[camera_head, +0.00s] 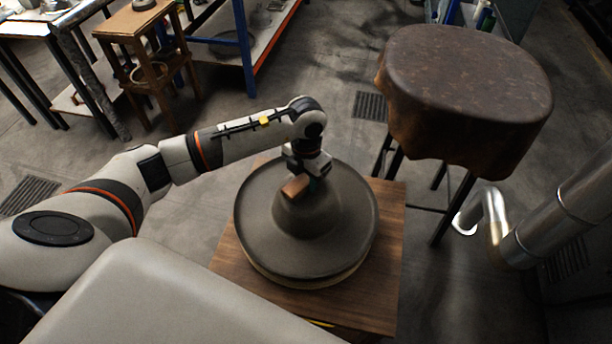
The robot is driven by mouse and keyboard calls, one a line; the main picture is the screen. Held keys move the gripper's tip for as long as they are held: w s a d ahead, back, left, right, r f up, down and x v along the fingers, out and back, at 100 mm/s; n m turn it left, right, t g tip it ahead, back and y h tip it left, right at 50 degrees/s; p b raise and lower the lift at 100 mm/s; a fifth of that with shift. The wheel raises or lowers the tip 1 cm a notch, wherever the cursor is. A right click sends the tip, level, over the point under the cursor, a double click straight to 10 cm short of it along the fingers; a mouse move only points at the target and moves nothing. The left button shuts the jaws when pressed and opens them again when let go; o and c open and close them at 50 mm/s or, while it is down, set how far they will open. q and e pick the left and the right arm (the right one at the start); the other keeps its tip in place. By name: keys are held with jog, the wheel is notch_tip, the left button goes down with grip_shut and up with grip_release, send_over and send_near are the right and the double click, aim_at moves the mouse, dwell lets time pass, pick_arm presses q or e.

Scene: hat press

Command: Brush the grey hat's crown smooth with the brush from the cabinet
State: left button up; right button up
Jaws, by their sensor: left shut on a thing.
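The grey hat (270,238) sits brim down on a round base on a wooden-topped stand (382,290). Its rounded crown (309,222) rises in the middle of the wide brim. My left gripper (307,178) is above the far side of the crown, shut on the brush (296,188), whose brown wooden part shows. The brush is at the crown's upper left; whether it touches the felt I cannot tell. The gripper and brush hide part of the crown. My right gripper is not in view.
A stool-like stand draped with brown leather (470,90) stands at the right. A metal pipe (560,215) is at the right edge. A small wooden stand (145,50) and a blue-legged shelf (243,45) are at the back left.

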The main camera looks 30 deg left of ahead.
pick_arm(q)
jog(key=shift+f+b, duration=0.4)
jog(key=shift+f, duration=0.1)
dwell(0.4)
jog(key=shift+s+a+p, duration=0.2)
jog(key=shift+s+p, duration=0.05)
jog(key=shift+s, duration=0.3)
jog(key=shift+s+a+p, duration=0.15)
jog(key=shift+s+p, duration=0.05)
jog(key=shift+s, duration=0.35)
jog(key=shift+w, duration=0.1)
jog(key=shift+w+d+b, duration=0.2)
jog(key=shift+w+b, duration=0.25)
jog(key=shift+w, duration=0.25)
jog(key=shift+w+d+b, duration=0.25)
jog(key=shift+w+b, duration=0.2)
jog(key=shift+w, duration=0.2)
jog(key=shift+w+d+b, duration=0.2)
jog(key=shift+w+b, duration=0.25)
jog(key=shift+w, duration=0.25)
jog(key=shift+s, duration=0.1)
